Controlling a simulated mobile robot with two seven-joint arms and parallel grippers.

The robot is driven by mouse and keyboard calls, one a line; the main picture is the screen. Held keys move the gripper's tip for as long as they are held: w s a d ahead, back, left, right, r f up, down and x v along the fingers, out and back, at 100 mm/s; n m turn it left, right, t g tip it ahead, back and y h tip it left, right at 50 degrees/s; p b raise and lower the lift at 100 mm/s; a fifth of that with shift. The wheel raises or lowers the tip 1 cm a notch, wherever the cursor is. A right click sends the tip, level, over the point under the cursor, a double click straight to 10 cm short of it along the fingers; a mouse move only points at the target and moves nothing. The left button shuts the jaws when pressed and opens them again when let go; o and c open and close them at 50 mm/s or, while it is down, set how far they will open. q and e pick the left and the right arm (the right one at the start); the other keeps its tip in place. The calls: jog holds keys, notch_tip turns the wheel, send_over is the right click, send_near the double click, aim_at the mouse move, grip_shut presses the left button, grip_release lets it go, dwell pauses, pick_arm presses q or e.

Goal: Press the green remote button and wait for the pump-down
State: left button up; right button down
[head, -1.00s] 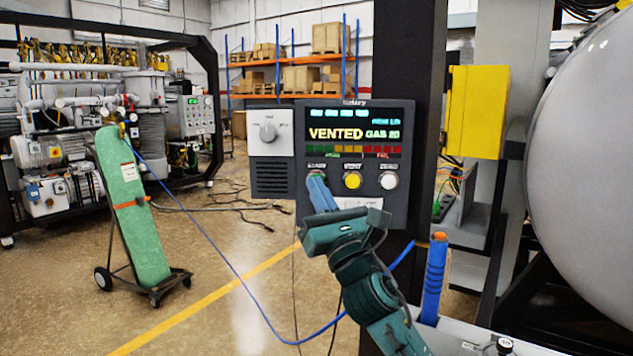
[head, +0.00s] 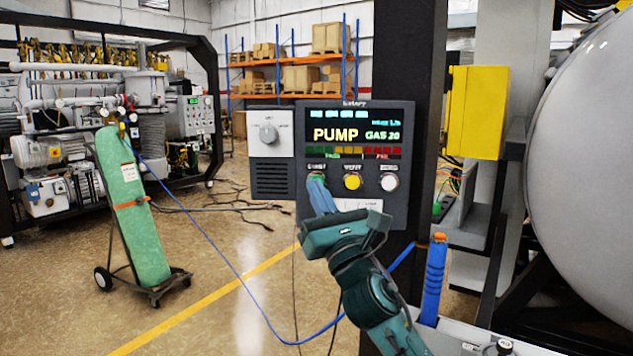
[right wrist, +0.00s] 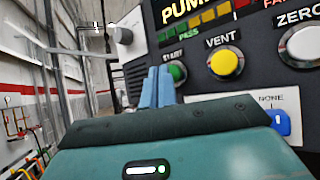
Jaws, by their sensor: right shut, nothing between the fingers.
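The control panel (head: 289,150) is mounted on a dark column, and its screen (head: 357,134) reads PUMP and GAS 20. Below the screen is a row of buttons. The green START button (right wrist: 177,72) shows partly in the right wrist view, behind the fingers; in the head view the fingers mostly cover it. My right gripper (head: 320,186) is shut and empty, its blue fingertips at the green button. The fingers also show in the right wrist view (right wrist: 158,86). I cannot tell whether they touch the button. My left gripper is not in view.
A yellow VENT button (head: 352,181) and a white ZERO button (head: 389,181) sit right of the green one. A blue-handled wand (head: 434,275) stands right of my arm. A green gas cylinder (head: 134,210) stands on a cart at left. The grey chamber (head: 588,170) fills the right.

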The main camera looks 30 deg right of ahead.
jog(key=shift+s+a, duration=0.2)
jog(key=shift+s, duration=0.05)
jog(key=s+a, duration=0.1)
jog(key=s, duration=0.1)
jog(key=s+a+p, duration=0.1)
jog(key=s+a, duration=0.1)
dwell(0.5)
dwell(0.6)
